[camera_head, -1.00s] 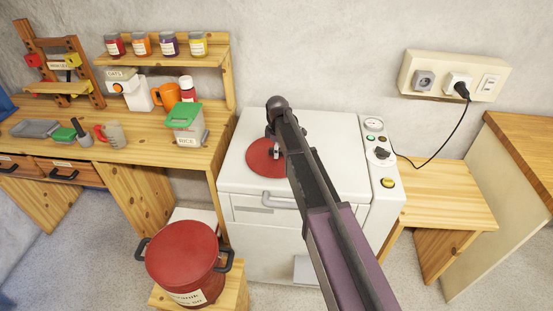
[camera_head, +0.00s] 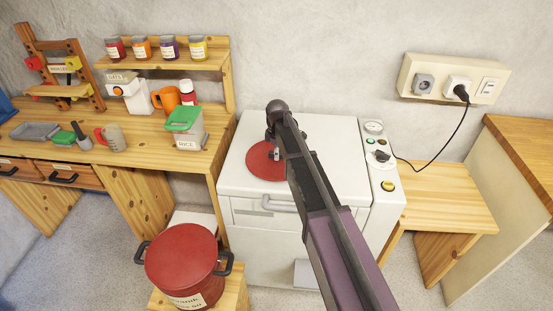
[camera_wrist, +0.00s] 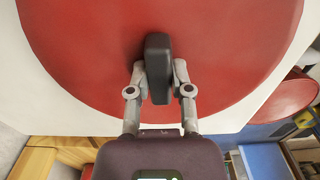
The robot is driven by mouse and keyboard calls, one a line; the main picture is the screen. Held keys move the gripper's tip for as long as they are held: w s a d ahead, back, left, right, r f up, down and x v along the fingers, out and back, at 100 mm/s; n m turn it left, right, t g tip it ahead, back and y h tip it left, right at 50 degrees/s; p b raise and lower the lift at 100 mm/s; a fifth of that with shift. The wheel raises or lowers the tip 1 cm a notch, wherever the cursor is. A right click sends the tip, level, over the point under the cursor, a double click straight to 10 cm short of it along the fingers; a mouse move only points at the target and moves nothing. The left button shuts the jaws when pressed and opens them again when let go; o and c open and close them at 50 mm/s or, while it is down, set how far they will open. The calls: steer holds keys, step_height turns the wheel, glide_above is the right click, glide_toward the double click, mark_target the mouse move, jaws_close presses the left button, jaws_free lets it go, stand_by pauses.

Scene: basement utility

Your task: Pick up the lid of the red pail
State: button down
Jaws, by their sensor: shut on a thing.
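A round red lid (camera_head: 260,162) with a black upright grip (camera_wrist: 158,60) is over the white top of a boxy appliance. In the wrist view the lid (camera_wrist: 90,60) fills most of the picture. My gripper (camera_wrist: 159,78) is shut on the black grip, one grey finger on each side. In the head view my arm hides part of the lid and most of the gripper. I cannot tell whether the lid touches the white top. The red pail (camera_head: 186,262) with black side handles stands at the lower left; its top looks red and round.
The white appliance (camera_head: 335,185) has a control panel (camera_head: 380,160) on its right. A wooden workbench (camera_head: 160,151) with a green-lidded rice container (camera_head: 187,132) stands left. The low wooden bench (camera_head: 440,195) at right is clear. A black cord runs from the wall socket (camera_head: 458,85).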

steer(key=shift+r, duration=0.1)
stand_by(0.3)
step_height(320, 180, up, 3)
steer(key=p, duration=0.3)
steer(key=shift+r+p, duration=0.2)
steer(key=shift+p, duration=0.15)
steer(key=s+a, duration=0.3)
steer(key=a, duration=0.1)
steer(key=s+a+r+p, duration=0.1)
steer(key=s+a, duration=0.6)
steer(key=a, duration=0.1)
steer(key=shift+s+a+r, duration=0.1)
steer(key=shift+s+r, duration=0.05)
steer(key=shift+s+a, duration=0.1)
steer(key=shift+a, duration=0.1)
